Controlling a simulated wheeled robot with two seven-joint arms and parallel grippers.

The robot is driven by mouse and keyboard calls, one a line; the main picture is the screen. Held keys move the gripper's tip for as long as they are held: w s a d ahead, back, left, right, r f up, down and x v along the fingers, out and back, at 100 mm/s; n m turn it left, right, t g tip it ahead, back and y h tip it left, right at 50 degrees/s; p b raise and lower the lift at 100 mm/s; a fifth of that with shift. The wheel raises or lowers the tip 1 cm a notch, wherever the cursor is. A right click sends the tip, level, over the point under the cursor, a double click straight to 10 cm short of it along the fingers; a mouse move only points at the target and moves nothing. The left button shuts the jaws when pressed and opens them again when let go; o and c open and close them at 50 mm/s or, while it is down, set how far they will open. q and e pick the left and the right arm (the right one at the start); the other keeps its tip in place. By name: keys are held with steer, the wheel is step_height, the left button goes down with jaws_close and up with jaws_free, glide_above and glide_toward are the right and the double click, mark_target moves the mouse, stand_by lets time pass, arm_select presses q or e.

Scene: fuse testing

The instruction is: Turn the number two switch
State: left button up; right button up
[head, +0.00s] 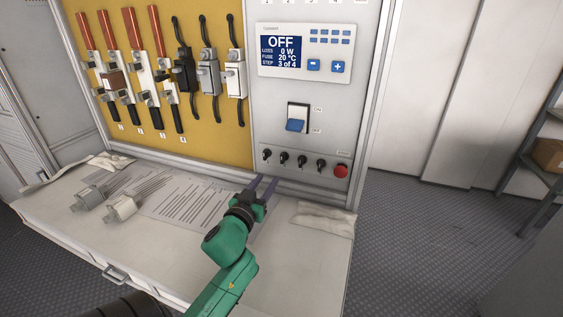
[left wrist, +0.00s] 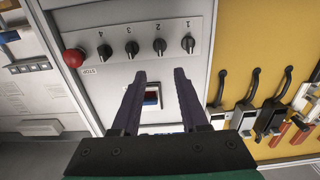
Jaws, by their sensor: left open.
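The number two switch (head: 284,159) is a small black rotary knob, second from the left in the row low on the grey panel. In the left wrist view, which shows the panel upside down, the number two switch (left wrist: 159,46) is second from the right, under its "2" label. My left gripper (head: 262,185) is open and empty, in front of and below the knob row. In the left wrist view its fingertips (left wrist: 160,75) point toward the panel, with the number two switch roughly in line between them and apart from them. My right gripper is not in view.
The other knobs (head: 302,162) and a red stop button (head: 341,171) share the row. Above are a blue-and-white rocker switch (head: 297,119) and a display (head: 281,52) reading OFF. Fuse holders hang on the yellow board (head: 220,140). Papers (head: 185,205) and loose fuses (head: 121,208) lie on the bench.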

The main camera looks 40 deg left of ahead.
arm_select(q)
glide_toward(282, 159)
steer(key=w, duration=0.2)
steer(key=x, duration=0.6)
steer(key=shift+w+a, duration=0.2)
steer(key=shift+a, duration=0.3)
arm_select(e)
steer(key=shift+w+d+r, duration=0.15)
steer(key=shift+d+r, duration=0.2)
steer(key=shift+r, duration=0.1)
arm_select(q)
steer(key=shift+f, duration=0.1)
jaws_close()
